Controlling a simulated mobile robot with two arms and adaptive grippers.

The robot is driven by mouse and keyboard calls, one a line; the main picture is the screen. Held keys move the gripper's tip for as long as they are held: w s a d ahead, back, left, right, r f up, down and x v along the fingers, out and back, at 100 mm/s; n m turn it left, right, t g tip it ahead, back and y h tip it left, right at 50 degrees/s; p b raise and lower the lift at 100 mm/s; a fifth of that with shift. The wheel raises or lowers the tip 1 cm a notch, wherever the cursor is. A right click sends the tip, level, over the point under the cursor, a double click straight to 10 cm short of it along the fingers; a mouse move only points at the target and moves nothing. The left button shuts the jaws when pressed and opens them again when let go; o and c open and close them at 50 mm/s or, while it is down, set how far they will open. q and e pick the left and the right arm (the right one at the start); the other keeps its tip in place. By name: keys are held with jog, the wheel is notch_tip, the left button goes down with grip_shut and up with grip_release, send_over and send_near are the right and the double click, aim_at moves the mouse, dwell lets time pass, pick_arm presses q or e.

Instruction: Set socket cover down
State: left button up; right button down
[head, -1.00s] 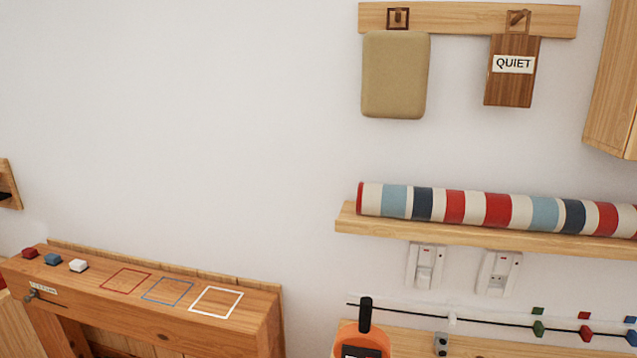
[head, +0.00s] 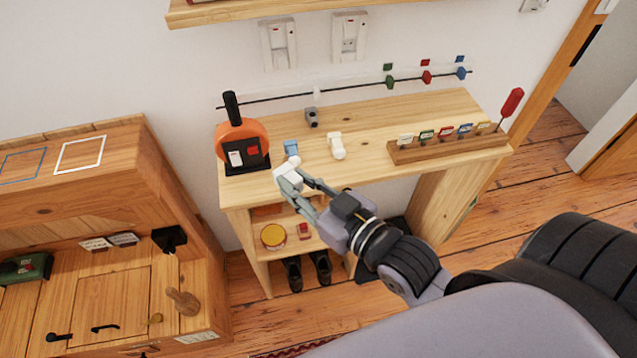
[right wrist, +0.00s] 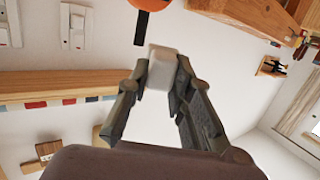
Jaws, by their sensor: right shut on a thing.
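My right gripper (head: 297,184) is shut on a small white block-like piece, which I take to be the socket cover (head: 287,172). It is at the front left edge of the wooden bench, in front of a blue piece. Whether it touches the bench is unclear. In the right wrist view the pale cover (right wrist: 162,68) sits between the two fingertips (right wrist: 158,80). Two white wall sockets, left (head: 279,43) and right (head: 349,36), are on the wall above the bench. My left gripper is not in view.
The bench (head: 380,120) holds an orange device (head: 241,143), a blue piece (head: 291,148), a white piece (head: 336,146), a grey piece (head: 312,117) and a labelled rack (head: 446,147). A wooden cabinet (head: 100,240) stands left. Bare bench top lies around the white piece.

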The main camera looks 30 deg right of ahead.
jog(key=w+a+r+n+g+y, duration=0.1)
jog(key=w+a+n+g+y, duration=0.1)
jog(key=a+n+g+y, duration=0.2)
jog(key=w+a+r+n+g+y, duration=0.2)
jog(key=w+a+n+g+y, duration=0.1)
jog(key=a, duration=0.5)
jog(key=shift+w+r+n+g+y, duration=0.35)
jog(key=shift+n+g+y, duration=0.25)
jog(key=shift+n+y, duration=0.5)
